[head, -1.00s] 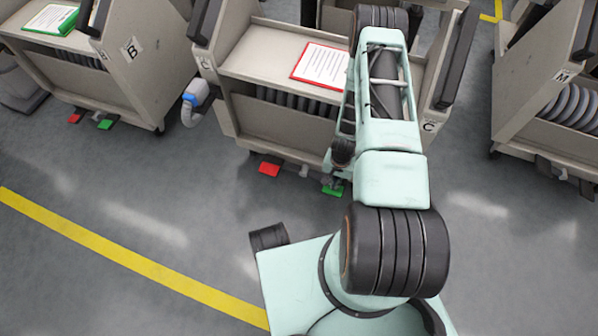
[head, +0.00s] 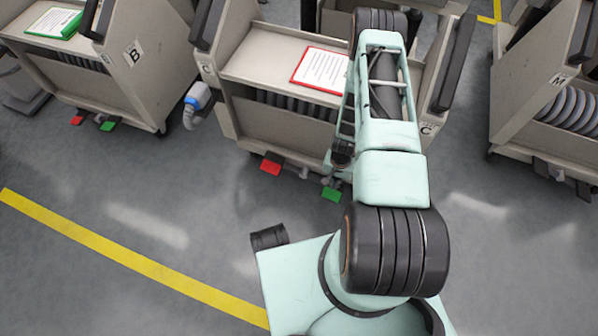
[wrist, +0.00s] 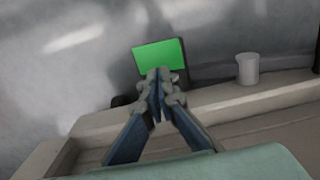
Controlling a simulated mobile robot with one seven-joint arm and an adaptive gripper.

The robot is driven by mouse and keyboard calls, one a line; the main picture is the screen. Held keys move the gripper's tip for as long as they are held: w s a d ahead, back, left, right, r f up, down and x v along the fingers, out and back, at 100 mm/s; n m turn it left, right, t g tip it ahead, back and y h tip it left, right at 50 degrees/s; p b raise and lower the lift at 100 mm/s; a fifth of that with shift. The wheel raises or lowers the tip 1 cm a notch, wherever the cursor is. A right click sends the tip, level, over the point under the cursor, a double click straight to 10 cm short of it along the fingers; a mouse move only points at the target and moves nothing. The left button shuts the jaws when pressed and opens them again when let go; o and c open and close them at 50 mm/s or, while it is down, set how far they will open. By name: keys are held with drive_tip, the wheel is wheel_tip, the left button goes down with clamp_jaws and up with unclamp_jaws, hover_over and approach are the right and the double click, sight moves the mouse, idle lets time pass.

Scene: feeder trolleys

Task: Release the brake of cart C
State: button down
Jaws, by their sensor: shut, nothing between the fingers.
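Cart C (head: 285,58), a beige trolley marked C, stands in the middle of the head view, partly hidden by my arm. Under its near edge a red pedal (head: 270,167) sticks out on the left and a green pedal (head: 332,194) on the right. My gripper (head: 338,176) is beside the green pedal at the cart's lower edge, small and dark in the head view. In the wrist view its fingertips (wrist: 158,76) are together and empty, overlapping the near edge of the green pedal (wrist: 160,54). I cannot tell whether they touch it.
Cart B (head: 150,75) stands to the left with its own red and green pedals; another cart (head: 548,125) stands at the right. A blue-ringed grey fitting (head: 195,102) sticks out from cart C's left side. The floor in front is clear, with a yellow line (head: 130,258).

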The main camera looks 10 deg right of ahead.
wheel_tip(320, 180, up, 8)
drive_tip(key=p, duration=0.4)
drive_tip(key=shift+f+p, duration=0.2)
drive_tip(key=shift+p, duration=0.1)
